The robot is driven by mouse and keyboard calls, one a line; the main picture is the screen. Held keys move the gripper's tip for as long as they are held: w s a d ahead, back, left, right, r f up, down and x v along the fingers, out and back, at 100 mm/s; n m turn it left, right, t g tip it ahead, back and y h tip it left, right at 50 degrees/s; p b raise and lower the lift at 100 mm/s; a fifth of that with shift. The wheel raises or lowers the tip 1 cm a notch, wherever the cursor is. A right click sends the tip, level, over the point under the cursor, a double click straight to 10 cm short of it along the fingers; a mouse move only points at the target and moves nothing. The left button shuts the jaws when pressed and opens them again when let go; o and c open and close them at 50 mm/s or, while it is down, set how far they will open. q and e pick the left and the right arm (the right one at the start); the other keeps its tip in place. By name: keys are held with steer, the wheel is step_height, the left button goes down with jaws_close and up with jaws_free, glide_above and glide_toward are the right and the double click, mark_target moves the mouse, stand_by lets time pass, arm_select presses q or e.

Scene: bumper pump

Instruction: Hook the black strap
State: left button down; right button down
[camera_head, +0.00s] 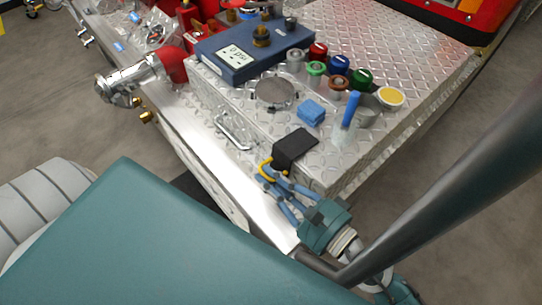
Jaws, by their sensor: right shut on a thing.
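The black strap (295,148) lies at the front edge of the diamond-plate top, its dark flat part over the corner edge. A yellow loop (265,168) shows at its lower left end. My right gripper (275,178) has blue-grey fingers and a teal body, and is at the strap's lower end, beside the yellow loop. It is shut on the strap; the exact contact is partly hidden by the fingers. A metal handle (234,131) is fixed on the front face, left of the strap. My left gripper is not in view.
A blue gauge box (252,54), several coloured caps, a blue block (311,112) and a blue lever (351,109) are on the diamond-plate top. A chrome pipe fitting (128,80) sticks out at left. A bright metal ledge (205,147) runs below the front face.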

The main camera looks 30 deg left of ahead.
steer(key=c, duration=1.8)
jaws_free()
steer(key=shift+w+d+r, duration=0.1)
steer(key=shift+w, duration=0.1)
steer(key=shift+c, duration=0.2)
steer(key=shift+s+r, duration=0.1)
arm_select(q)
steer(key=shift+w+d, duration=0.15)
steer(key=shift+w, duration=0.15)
arm_select(e)
step_height(320, 180, up, 10)
steer(key=shift+f, duration=0.1)
